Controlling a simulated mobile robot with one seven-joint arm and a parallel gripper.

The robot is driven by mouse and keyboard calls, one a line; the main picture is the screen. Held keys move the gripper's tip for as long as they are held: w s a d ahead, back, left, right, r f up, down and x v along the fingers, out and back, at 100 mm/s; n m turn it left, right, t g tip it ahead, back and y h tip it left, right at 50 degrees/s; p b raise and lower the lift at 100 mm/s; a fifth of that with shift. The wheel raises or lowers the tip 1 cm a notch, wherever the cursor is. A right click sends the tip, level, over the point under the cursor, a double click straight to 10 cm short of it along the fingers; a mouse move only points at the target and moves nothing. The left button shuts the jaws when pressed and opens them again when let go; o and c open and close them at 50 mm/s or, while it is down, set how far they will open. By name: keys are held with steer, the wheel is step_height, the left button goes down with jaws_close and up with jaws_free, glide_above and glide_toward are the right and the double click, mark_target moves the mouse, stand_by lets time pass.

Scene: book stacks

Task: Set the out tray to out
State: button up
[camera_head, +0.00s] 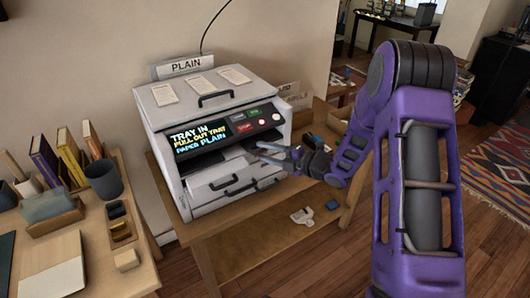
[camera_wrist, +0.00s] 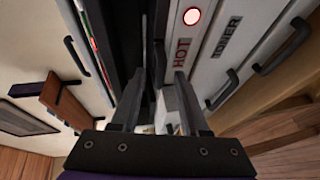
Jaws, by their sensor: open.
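The machine is a pale grey copier (camera_head: 220,120) on a wooden stand. Its display (camera_head: 205,133) reads "TRAY IN", "PULL OUT TRAY" and "PAPER PLAIN". Below the display is a dark slot (camera_head: 203,161) with a pale ledge (camera_head: 214,175) under it; I cannot tell clearly how much of this is the out tray. My gripper (camera_head: 262,152) is open at the right end of the slot, its fingers pointing at the copier front. In the wrist view the open gripper (camera_wrist: 157,82) has a narrow pale strip between its fingers; I cannot tell if they touch anything.
Drawers with black handles (camera_head: 232,186) lie below the slot. The wrist view shows labels "HOT" (camera_wrist: 185,52) and "TONER" (camera_wrist: 228,36). A lower shelf (camera_head: 245,240) holds small white and blue pieces. A desk with books and a dark cup (camera_head: 104,180) stands left.

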steer(key=shift+w+a, duration=0.15)
steer(key=shift+a, duration=0.1)
jaws_close()
stand_by(1.4)
